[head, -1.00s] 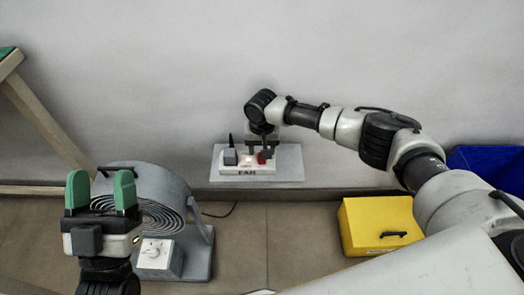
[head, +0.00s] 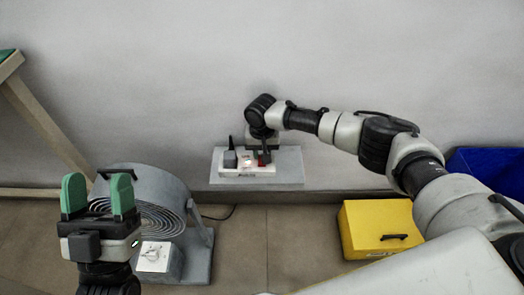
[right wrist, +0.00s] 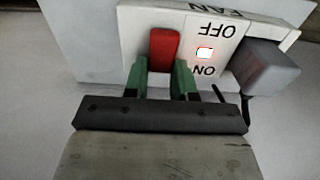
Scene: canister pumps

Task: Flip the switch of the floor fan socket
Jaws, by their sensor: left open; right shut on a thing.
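The floor fan socket (head: 229,171) is a white strip on a grey ledge against the wall, and it also shows in the right wrist view (right wrist: 135,28). Its red switch (right wrist: 164,45) lies beside a small lit indicator (right wrist: 205,53), with OFF and ON lettering reading upside down there. My right gripper (right wrist: 161,78) has its green fingers on both sides of the red switch's near end, shut on it. In the head view my wrist partly hides this. My left gripper (head: 98,197) is open and empty, in front of the fan.
A grey plug (right wrist: 265,68) sits in the socket beside the switch. A grey floor fan (head: 150,200) with a dial stands at lower left. A yellow box (head: 372,222) stands on the floor right of centre, with a blue bin (head: 490,165) further right.

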